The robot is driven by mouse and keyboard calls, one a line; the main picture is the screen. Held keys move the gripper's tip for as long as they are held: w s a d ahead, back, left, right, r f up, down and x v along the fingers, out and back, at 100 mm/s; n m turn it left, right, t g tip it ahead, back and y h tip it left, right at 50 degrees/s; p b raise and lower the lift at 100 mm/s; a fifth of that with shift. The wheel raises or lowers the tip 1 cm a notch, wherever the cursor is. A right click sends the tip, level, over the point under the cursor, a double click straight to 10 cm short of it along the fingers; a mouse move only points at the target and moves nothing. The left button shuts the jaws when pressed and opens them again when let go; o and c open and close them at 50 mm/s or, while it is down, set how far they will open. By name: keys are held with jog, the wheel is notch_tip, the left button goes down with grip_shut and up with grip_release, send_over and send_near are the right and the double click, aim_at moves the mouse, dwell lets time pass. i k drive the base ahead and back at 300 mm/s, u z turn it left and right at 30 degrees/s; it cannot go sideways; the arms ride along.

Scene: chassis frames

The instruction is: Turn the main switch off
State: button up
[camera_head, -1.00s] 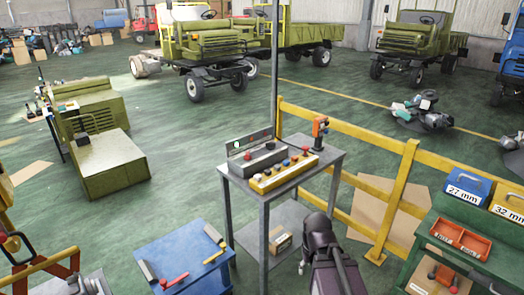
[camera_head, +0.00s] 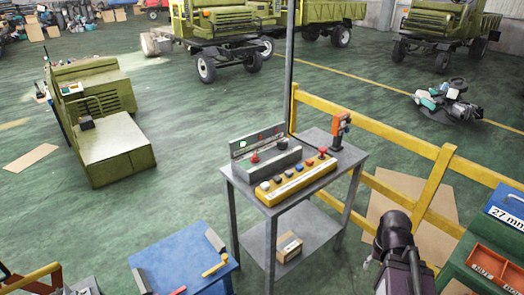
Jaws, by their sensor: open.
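A grey control box (camera_head: 266,166) with a red knob (camera_head: 255,158) and a dark knob (camera_head: 282,143) on top stands on a grey metal table (camera_head: 336,161). A yellow box (camera_head: 296,184) with a row of coloured buttons lies in front of it. An upright panel (camera_head: 257,139) with a green light stands behind. Which control is the main switch cannot be told from any label. My gripper (camera_head: 368,263) shows only as a small grey part beside my dark arm at lower right. It is open, apart from the table and to the right of it.
An orange-handled tool (camera_head: 340,129) stands at the table's back right corner. A thin pole rises behind the table. A yellow railing (camera_head: 400,141) runs behind and to the right. A blue table (camera_head: 213,273) with tools stands at front left.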

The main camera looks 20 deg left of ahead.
aim_at(254, 159)
jog(key=u, duration=0.15)
jog(key=i, duration=1.2)
jog(key=u, duration=0.55)
